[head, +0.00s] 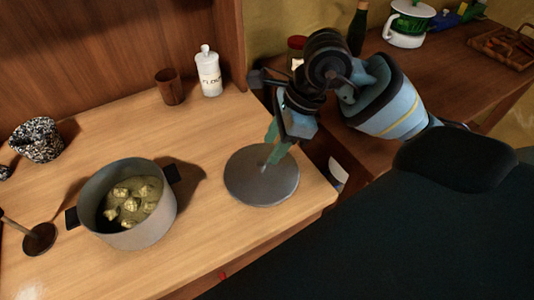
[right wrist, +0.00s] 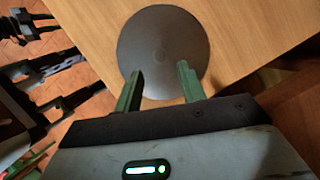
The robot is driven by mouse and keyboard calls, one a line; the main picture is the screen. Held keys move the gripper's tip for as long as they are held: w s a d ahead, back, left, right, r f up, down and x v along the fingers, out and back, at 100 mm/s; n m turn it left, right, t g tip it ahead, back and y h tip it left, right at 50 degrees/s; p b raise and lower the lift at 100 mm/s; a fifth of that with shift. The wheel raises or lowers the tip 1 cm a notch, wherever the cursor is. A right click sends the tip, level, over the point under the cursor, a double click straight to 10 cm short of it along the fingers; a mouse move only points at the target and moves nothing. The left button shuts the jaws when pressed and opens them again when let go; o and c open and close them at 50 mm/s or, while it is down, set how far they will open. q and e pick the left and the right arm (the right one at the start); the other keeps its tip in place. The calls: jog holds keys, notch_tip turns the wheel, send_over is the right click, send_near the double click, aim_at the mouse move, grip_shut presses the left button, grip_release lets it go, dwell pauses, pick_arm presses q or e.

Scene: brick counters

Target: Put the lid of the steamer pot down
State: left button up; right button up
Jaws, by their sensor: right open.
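The grey round lid (head: 250,188) lies flat on the wooden counter, right of the steamer pot and near the counter's right corner. It also shows in the right wrist view (right wrist: 160,30). The grey steamer pot (head: 145,233) with black handles stands uncovered, with several pale yellowish dumplings (head: 130,199) inside. My right gripper (head: 270,152) is over the lid, its green fingers pointing down near the middle. In the right wrist view the fingers (right wrist: 160,72) are apart with nothing between them. Whether they touch the lid is unclear. My left gripper is not seen.
A brown cup (head: 170,87) and a white flour canister (head: 208,74) stand at the back. A speckled pot (head: 37,140) and a dark round-ended utensil (head: 40,239) are at the left. A second counter (head: 465,75) at the right holds a green bottle (head: 357,28) and a white-green pot (head: 406,28).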

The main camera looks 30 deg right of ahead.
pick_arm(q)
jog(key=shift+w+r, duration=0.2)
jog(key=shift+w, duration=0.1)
pick_arm(e)
jog(key=v, duration=0.6)
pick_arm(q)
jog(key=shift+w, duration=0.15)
pick_arm(e)
jog(key=shift+r, duration=0.1)
jog(key=shift+s, duration=0.1)
